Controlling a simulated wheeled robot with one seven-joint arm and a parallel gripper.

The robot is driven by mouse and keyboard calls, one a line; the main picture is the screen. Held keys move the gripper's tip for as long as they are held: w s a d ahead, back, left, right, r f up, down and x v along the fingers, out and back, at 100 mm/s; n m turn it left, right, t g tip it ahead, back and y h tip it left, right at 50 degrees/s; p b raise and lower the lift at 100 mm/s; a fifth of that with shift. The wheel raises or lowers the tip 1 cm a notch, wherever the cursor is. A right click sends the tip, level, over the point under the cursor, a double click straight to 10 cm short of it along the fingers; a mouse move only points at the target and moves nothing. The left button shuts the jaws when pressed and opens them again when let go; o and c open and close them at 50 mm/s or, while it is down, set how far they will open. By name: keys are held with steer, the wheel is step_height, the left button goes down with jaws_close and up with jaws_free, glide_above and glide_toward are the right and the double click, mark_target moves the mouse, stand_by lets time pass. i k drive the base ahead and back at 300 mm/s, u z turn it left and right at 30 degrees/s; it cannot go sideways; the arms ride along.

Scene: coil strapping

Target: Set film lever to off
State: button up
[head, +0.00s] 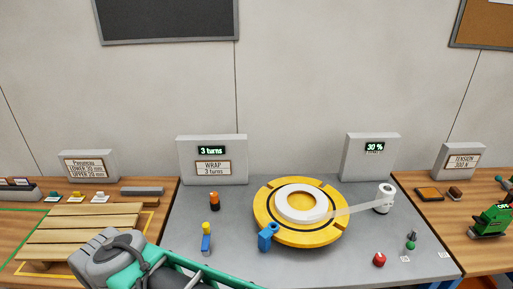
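A small lever with a green knob (411,240) stands at the right front of the grey table, beside two small white labels, one of which is the near label (405,259). The label text is too small to read, so I cannot tell which setting the lever is at. A blue post with a yellow top (206,238) stands at the left of the same table. No label shows which of the two is the film lever. A strip of white film (352,209) runs from a white roll (384,198) to the coil (301,203) on the yellow turntable (268,224). My gripper is not in view.
A red button (379,259) sits left of the green-knobbed lever. A blue clamp (268,237) stands at the turntable's front. My arm crosses the lower left, near a slatted wooden pallet (80,224).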

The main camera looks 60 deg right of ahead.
mark_target(410, 245)
steer(key=z, duration=3.6)
steer(key=k, duration=0.5)
steer(key=z, duration=1.05)
steer(key=i, duration=0.95)
steer(key=u, duration=2)
